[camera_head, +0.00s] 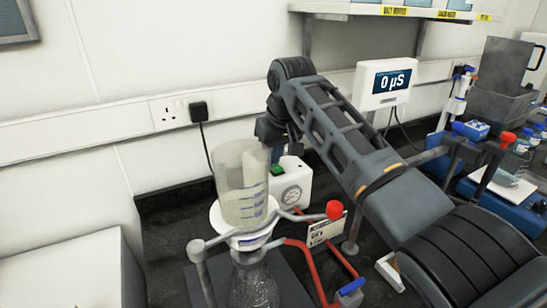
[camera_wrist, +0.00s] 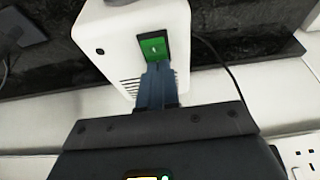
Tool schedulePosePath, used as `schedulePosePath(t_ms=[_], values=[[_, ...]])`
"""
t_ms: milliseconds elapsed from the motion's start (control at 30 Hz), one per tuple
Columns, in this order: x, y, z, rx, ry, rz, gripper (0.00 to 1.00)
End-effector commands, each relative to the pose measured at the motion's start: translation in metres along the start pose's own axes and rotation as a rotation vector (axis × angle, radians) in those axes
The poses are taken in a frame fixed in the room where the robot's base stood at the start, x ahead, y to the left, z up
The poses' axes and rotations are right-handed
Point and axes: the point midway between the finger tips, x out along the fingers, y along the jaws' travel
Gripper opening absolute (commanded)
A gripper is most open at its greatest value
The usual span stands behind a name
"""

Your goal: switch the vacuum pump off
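The vacuum pump is a white box (camera_wrist: 118,42) with side vents in the wrist view. Its green rocker switch (camera_wrist: 153,46) is set in a dark frame and looks lit green. My gripper (camera_wrist: 158,68) has its blue-grey fingers closed together, with nothing visible between them. The tips are just below the switch in the picture; I cannot tell whether they touch the pump. My gripper there is partly hidden by the funnel.
A clear graduated funnel (camera_head: 240,185) stands on a glass flask (camera_head: 253,285) in front of the pump. Red tubing and a red-knobbed clamp (camera_head: 334,210) are close by. A plugged adapter (camera_head: 198,111) has a hanging cable.

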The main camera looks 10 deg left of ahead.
Motion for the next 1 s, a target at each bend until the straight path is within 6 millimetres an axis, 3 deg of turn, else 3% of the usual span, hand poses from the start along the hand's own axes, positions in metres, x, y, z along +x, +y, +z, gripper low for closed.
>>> schedulePosePath(t_ms=[533, 867, 1000], values=[[-0.001, 0.000, 0.019, 0.002, -0.009, 0.000, 0.00], [-0.003, 0.000, 0.018, 0.002, -0.008, 0.000, 0.00], [-0.015, 0.002, 0.011, 0.001, -0.005, 0.001, 0.00]])
